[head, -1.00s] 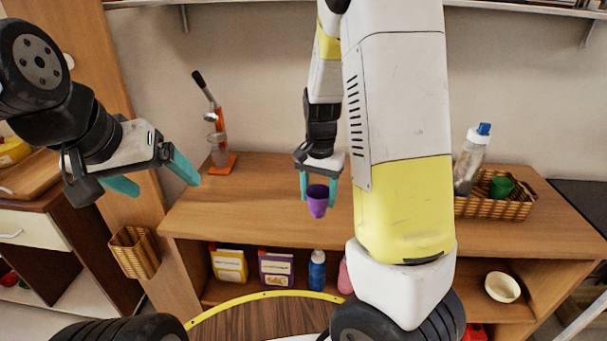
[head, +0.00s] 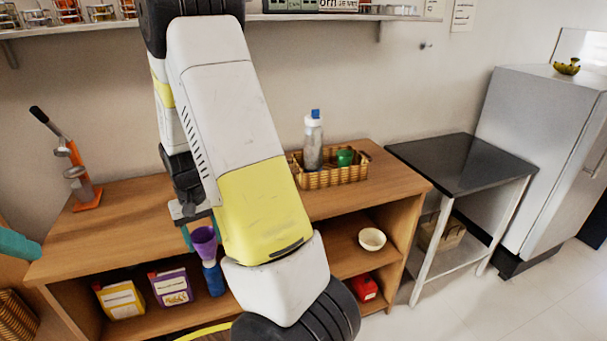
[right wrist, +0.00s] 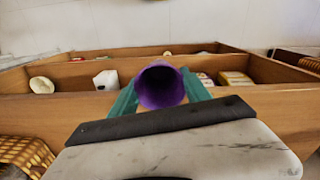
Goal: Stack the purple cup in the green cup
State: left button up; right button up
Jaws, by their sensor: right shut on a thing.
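The purple cup (head: 204,243) is held in my right gripper (head: 202,230), in front of the wooden counter's front edge in the head view. In the right wrist view the purple cup (right wrist: 160,86) sits between the two teal fingers, with its open mouth facing the camera. The green cup (head: 344,157) stands in the wicker basket (head: 335,179) on the counter, right of my right arm and well apart from the purple cup. Of my left gripper, only a teal finger (head: 18,245) shows at the left edge, so its opening is hidden.
A clear bottle with a blue cap (head: 313,143) stands in the basket beside the green cup. An orange juicer (head: 80,180) stands on the left of the counter (head: 130,205). A bowl (head: 372,239) is on the shelf below. The counter's middle is partly hidden by my arm.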

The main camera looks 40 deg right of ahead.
aim_at(343, 166)
jog(key=k+l+z, duration=0.1)
jog(key=l, duration=0.45)
jog(key=k+l+z, duration=0.1)
jog(key=l, duration=0.45)
jog(key=k+l+z, duration=0.15)
jog(key=l, duration=0.4)
